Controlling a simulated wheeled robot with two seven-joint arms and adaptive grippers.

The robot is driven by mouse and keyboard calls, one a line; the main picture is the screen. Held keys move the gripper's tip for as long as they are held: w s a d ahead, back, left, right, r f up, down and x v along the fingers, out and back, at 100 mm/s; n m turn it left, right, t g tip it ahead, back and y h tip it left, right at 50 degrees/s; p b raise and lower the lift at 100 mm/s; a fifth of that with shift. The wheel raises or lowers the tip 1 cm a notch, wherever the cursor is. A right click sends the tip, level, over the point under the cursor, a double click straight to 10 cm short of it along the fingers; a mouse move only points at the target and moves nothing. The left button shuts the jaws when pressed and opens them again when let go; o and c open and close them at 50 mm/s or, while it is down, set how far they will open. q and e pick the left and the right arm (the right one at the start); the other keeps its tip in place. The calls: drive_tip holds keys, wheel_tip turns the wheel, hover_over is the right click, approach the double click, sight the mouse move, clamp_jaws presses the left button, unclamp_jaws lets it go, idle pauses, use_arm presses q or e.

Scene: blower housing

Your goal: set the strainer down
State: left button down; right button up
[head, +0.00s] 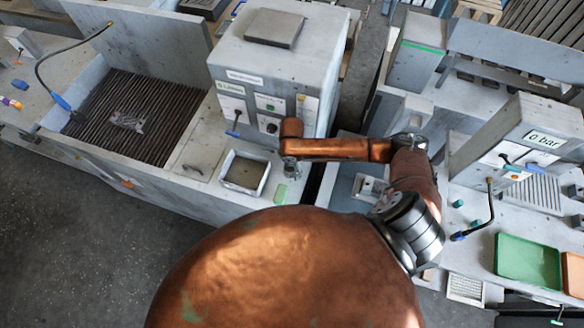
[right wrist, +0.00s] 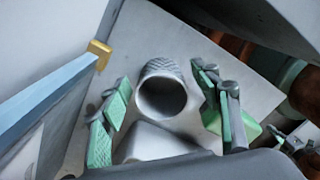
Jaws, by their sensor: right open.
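The strainer (right wrist: 162,88) is a small grey cup with a mesh-patterned side and a dark round opening. In the right wrist view it is on a flat grey surface (right wrist: 222,62), its opening facing the camera. My right gripper (right wrist: 163,92) is open, with one green-padded finger on each side of the strainer and a visible gap to both. In the head view my right gripper (head: 291,170) is small, at the bench edge below the grey control box. I cannot make out the strainer there. My left gripper is not in view.
A white-rimmed square tray (head: 262,186) stands just left of the gripper, with a green patch (head: 280,194) close by. The grey control box (head: 268,68) rises behind. A slatted basin (head: 125,117) lies far left. A green tray (head: 528,260) is at right.

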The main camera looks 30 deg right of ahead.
wheel_tip(320, 180, up, 12)
drive_tip(key=shift+a+f+b, duration=0.1)
drive_tip(key=shift+f+b, duration=0.15)
drive_tip(key=shift+b, duration=0.3)
